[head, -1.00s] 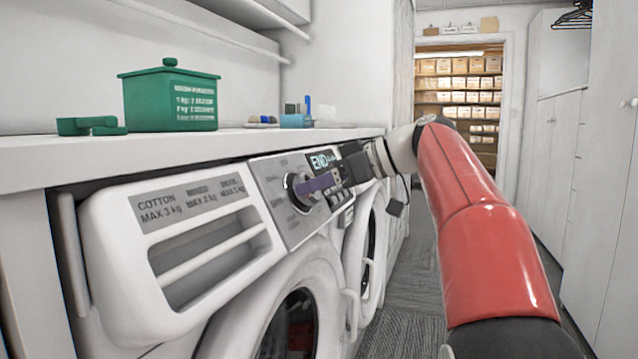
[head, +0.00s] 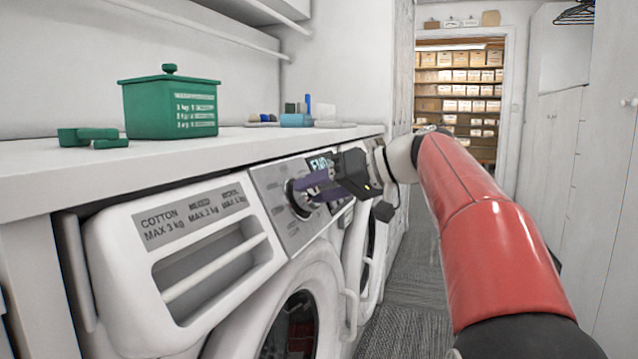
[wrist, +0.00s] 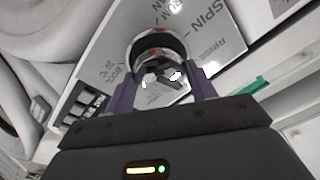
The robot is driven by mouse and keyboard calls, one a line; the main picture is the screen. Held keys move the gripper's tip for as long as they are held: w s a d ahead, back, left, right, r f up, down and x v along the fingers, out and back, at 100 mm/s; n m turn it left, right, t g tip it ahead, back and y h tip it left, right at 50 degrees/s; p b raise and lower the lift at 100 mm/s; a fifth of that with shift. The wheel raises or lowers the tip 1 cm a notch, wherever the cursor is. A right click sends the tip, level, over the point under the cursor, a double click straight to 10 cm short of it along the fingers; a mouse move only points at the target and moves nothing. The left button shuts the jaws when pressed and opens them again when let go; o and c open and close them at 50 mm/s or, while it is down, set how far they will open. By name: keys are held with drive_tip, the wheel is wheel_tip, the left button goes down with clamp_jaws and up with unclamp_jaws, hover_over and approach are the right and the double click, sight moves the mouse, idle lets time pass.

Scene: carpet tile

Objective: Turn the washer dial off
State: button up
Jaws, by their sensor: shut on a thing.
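The washer dial (head: 295,197) is a round knob with a shiny rim on the grey control panel (head: 272,190) of the near white washer. It also shows in the wrist view (wrist: 158,50), with panel lettering around it. My gripper (head: 312,188) reaches it from the right, its purple fingers on either side of the dial and shut on it. In the wrist view, my gripper (wrist: 163,80) has one finger left of the dial and one right. The fingers partly hide the dial, so I cannot read its pointer. The display (head: 320,163) is partly covered by my gripper.
A white counter (head: 90,158) runs above the washer, carrying a green lidded box (head: 170,105) and small green pieces (head: 90,137). A second machine (head: 372,225) stands just beyond. The carpeted aisle (head: 405,280) is open, with white cabinets (head: 580,180) on the right.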

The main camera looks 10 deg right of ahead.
drive_tip(key=shift+m+p, duration=0.5)
drive_tip(key=shift+m, duration=0.7)
drive_tip(key=o, duration=1)
drive_tip(key=shift+d, duration=0.1)
drive_tip(key=v, duration=0.7)
drive_tip(key=shift+s+d+r+p, duration=0.1)
drive_tip(key=shift+s+d+p, duration=0.15)
drive_tip(key=shift+s+p, duration=0.05)
